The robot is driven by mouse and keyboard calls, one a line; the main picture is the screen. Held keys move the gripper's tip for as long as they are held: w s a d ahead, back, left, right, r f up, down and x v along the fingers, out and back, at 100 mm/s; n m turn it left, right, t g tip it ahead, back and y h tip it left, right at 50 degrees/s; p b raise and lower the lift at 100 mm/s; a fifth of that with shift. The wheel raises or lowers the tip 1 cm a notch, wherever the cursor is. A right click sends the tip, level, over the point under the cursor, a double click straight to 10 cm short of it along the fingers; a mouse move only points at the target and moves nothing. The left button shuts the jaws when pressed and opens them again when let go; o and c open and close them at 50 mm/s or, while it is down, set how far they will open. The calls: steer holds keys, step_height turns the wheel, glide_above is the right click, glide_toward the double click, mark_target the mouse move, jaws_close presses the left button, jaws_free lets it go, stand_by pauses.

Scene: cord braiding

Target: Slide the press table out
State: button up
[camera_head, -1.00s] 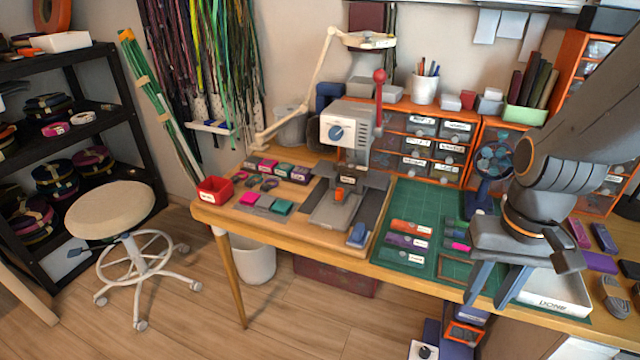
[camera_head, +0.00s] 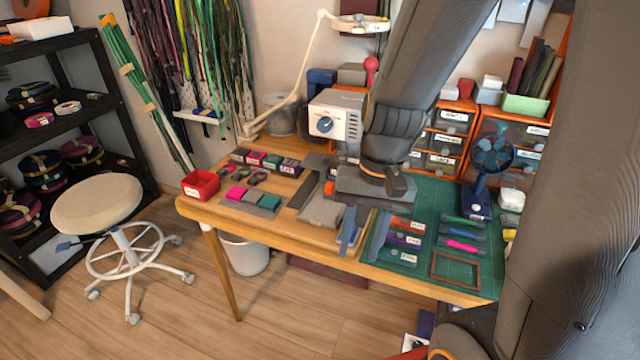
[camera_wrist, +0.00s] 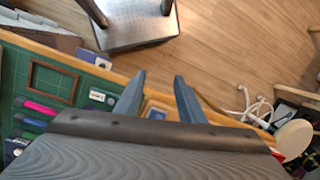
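The press (camera_head: 335,118) stands on the wooden table, with a dial on its front and a red-knobbed lever (camera_head: 371,65). Its grey press table (camera_head: 320,212) lies flat in front of it, partly hidden by my arm. A small blue block (camera_wrist: 156,113), which looks like its handle, shows between my fingers in the wrist view. My gripper (camera_head: 361,246) is open and points down at the front of the press. Its two fingers (camera_wrist: 159,80) stand apart on either side of the blue block. I cannot tell whether they touch it.
A green cutting mat (camera_head: 410,262) with coloured cord packs lies right of the press. A red bin (camera_head: 201,184) and small boxes are to the left. A blue fan (camera_head: 478,200) stands at the right.

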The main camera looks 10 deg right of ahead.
mark_target(333, 184)
steer(key=w+m+t+y, duration=0.1)
steer(key=w+m+y, duration=0.2)
steer(key=w+m, duration=0.1)
steer(key=w+f+m+t+y, duration=0.1)
steer(key=w+m+y, duration=0.2)
steer(key=w+m, duration=0.2)
steer(key=w+f+m+t+y, duration=0.1)
steer(key=w+m+t+y, duration=0.1)
steer(key=w+m, duration=0.3)
steer(key=shift+w+d+f+m+y+p, duration=0.1)
steer(key=shift+d+m+y+p, duration=0.25)
steer(key=shift+m, duration=0.45)
steer(key=w+d+m+t, duration=0.1)
steer(key=w+d+m, duration=0.1)
steer(key=w+d+m+t, duration=0.2)
steer(key=w, duration=0.1)
steer(key=w+d+m+t, duration=0.1)
steer(key=w+d+t, duration=0.1)
steer(key=shift+w+d+f+m, duration=0.15)
steer(key=shift+d+f+m, duration=0.1)
steer(key=shift+m, duration=0.15)
steer(key=shift+y, duration=0.25)
steer(key=shift+p+x, duration=0.75)
steer(key=shift+x, duration=3.1)
steer(key=shift+w, duration=0.1)
jaws_close()
